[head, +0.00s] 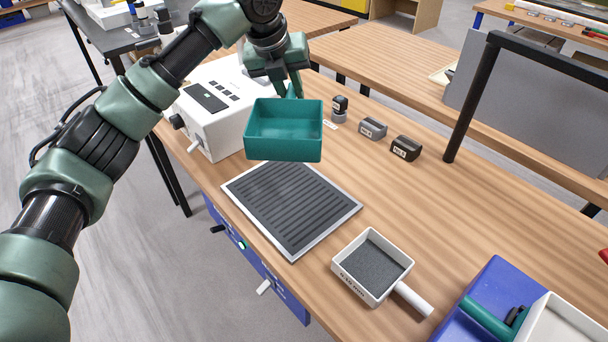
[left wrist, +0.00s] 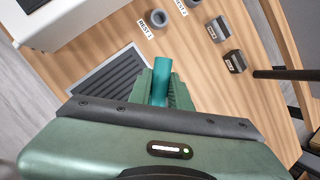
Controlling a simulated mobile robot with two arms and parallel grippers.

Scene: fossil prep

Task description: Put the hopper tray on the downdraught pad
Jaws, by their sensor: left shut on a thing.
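The hopper tray is a teal open box (head: 284,145), seen in the head view above the far end of the downdraught pad. My left gripper (head: 290,88) is shut on the tray's teal handle at its back side, and the tray looks roughly level and empty. In the left wrist view, the handle (left wrist: 161,75) shows between the fingers (left wrist: 160,92); the tray's box is hidden. The downdraught pad (head: 305,212) is a dark slatted rectangle with a pale frame, lying bare on the wooden bench. Part of it also shows in the left wrist view (left wrist: 108,82). My right gripper is not in view.
A white machine (head: 215,110) stands left of the tray. A white sieve box with a handle (head: 372,265) sits right of the pad. Small grey blocks (head: 373,128) stand behind, near a black post (head: 470,100).

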